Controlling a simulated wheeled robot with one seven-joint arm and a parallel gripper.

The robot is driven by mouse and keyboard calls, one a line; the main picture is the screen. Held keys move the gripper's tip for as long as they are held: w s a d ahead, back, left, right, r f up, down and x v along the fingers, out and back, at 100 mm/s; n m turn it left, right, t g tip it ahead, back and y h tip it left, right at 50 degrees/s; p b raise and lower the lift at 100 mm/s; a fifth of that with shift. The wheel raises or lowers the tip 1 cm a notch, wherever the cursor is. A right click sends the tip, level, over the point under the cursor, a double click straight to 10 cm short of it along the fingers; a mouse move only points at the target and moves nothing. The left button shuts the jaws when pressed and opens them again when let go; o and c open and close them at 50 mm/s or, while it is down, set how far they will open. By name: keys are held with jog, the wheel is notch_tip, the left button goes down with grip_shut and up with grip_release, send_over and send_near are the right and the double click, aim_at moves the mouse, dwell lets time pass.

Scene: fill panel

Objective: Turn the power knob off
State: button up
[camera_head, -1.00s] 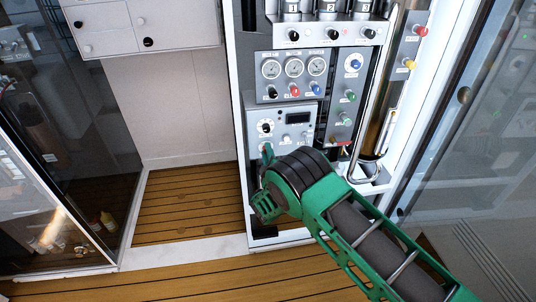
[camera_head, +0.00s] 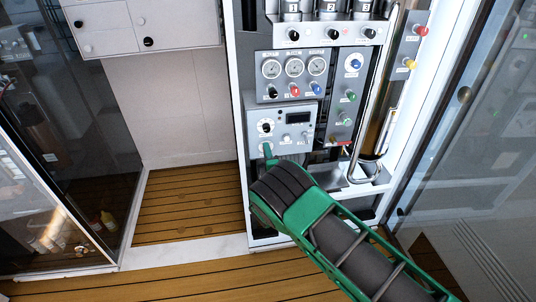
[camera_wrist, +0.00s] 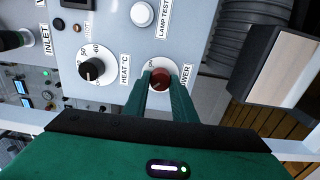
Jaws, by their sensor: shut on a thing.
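The power knob (camera_wrist: 160,80) is dark red and round, on a white disc labelled "POWER" on a grey panel in the wrist view. My gripper (camera_wrist: 161,76) is shut on it, with one green finger on each side. The fingers cover the knob's sides, and its pointer direction is hard to make out. In the head view, my green gripper (camera_head: 268,151) reaches the lower left of the white control box (camera_head: 281,127); the knob itself is hidden there.
A black heat knob (camera_wrist: 92,69) and a white lamp test button (camera_wrist: 143,12) sit close by. Gauges (camera_head: 294,68) and coloured knobs are above the box. A bent metal pipe (camera_head: 366,180) stands at its right. The wooden floor (camera_head: 185,207) at left is clear.

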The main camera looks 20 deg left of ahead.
jog(key=shift+s+f, duration=0.15)
jog(key=shift+f, duration=0.1)
jog(key=o, duration=1)
jog(key=shift+o, duration=0.2)
jog(key=shift+r, duration=0.1)
jog(key=v, duration=1)
jog(key=shift+s, duration=0.25)
jog(key=shift+d, duration=0.15)
